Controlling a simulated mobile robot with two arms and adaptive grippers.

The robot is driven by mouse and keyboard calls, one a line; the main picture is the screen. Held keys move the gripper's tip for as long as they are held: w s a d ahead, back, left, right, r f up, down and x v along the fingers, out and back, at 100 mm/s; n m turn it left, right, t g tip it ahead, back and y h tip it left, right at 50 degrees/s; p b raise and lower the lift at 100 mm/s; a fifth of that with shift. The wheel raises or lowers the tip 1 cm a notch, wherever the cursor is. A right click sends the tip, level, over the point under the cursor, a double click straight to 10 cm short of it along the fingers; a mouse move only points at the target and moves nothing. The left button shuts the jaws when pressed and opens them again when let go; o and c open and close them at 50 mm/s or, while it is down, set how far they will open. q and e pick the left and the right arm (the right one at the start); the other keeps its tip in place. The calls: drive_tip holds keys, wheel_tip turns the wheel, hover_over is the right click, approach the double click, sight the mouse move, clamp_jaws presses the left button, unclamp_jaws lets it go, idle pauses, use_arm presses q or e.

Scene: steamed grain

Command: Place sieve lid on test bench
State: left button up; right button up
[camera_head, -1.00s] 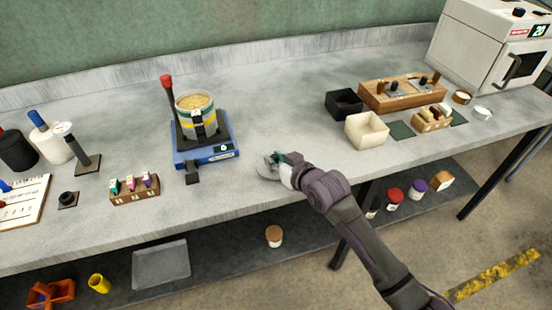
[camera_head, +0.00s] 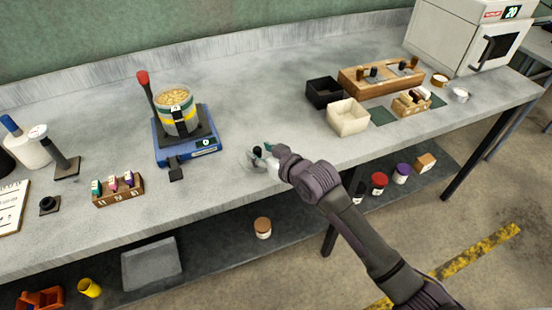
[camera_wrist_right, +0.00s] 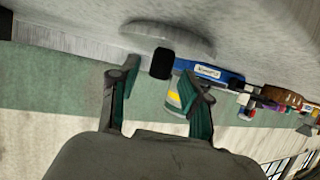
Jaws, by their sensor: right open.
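The sieve lid is a round grey disc with a black knob. It lies flat on the grey test bench (camera_head: 300,85), near the front edge, right of the blue scale. It shows in the head view (camera_head: 250,162) and, inverted, in the right wrist view (camera_wrist_right: 165,33). My right gripper (camera_head: 265,155) is at the lid, partly covering its right side. In the right wrist view the green fingers of this gripper (camera_wrist_right: 165,80) are spread, with the black knob (camera_wrist_right: 162,63) just beyond the gap between them. My left gripper is not in view.
A sieve stack (camera_head: 178,115) of pale grain stands on the blue scale (camera_head: 200,148). A vial rack (camera_head: 118,190) is at the left front. A black box (camera_head: 322,93), cream box (camera_head: 348,118) and wooden stand (camera_head: 365,80) are at right. The bench behind the lid is clear.

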drive_tip(key=v, duration=1)
drive_tip(key=shift+s+d, duration=0.2)
drive_tip(key=shift+s, duration=0.05)
drive_tip(key=s+d+f+m+g+h, duration=0.2)
drive_tip(key=s+d+f, duration=0.3)
drive_tip(key=s, duration=0.3)
drive_tip(key=s+d+f+m+g+h, duration=0.1)
drive_tip(key=s+d+f+g+h, duration=0.25)
drive_tip(key=s, duration=0.55)
drive_tip(key=s+d+f+m+g+h, duration=0.1)
drive_tip(key=s+d+f+m+g, duration=0.1)
drive_tip(key=s+d+f, duration=0.5)
drive_tip(key=s+a+f+g, duration=0.1)
drive_tip(key=s+f+g, duration=0.15)
drive_tip(key=f, duration=2.25)
drive_tip(key=s+d+f, duration=0.2)
drive_tip(key=s+f, duration=1.3)
drive_tip(key=s, duration=0.2)
drive_tip(key=shift+d+f+n+h, duration=0.35)
drive_tip(key=shift+f+n, duration=0.05)
